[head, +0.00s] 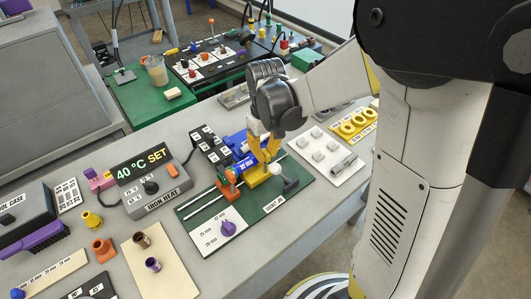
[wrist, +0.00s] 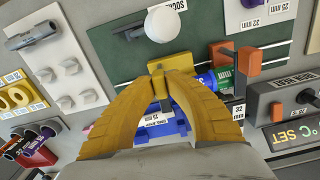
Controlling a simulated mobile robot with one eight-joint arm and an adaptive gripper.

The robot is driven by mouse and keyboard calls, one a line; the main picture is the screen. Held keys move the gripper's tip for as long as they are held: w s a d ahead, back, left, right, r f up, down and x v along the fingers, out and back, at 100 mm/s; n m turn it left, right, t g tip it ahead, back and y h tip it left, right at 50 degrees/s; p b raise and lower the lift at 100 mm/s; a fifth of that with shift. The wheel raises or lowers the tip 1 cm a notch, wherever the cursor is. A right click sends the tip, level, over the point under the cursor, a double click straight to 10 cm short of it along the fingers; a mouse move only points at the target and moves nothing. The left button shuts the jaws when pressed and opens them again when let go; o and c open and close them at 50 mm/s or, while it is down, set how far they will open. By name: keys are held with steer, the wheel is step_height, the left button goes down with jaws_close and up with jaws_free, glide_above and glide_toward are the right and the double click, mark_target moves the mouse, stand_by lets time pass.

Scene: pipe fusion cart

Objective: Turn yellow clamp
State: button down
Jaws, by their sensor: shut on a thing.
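The yellow clamp (head: 255,179) stands on the green board (head: 210,205) of the cart, right of the orange clamp (head: 228,182). My gripper (head: 270,155) reaches down over it from above. In the wrist view, the two curved yellow fingers (wrist: 158,68) close at their tips on the yellow clamp's upper part (wrist: 178,62). Finger and clamp colours are close, so the exact contact line is hard to see. A blue pipe piece with a size label (head: 243,163) lies beside the clamp. The fingers hide part of the clamp and the pipe.
A dark lever with a pale ball end (wrist: 162,24) sits close to the clamp. A purple knob (head: 228,228) is at the board's front. The grey iron heater (head: 150,188) stands left, and a white peg plate (head: 325,155) stands right. A black block (head: 208,145) is behind.

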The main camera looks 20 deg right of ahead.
steer(key=m, duration=0.8)
steer(key=shift+m, duration=0.3)
steer(key=m, duration=0.4)
steer(key=shift+m, duration=2.1)
steer(key=c, duration=1.4)
jaws_free()
steer(key=shift+r, duration=0.1)
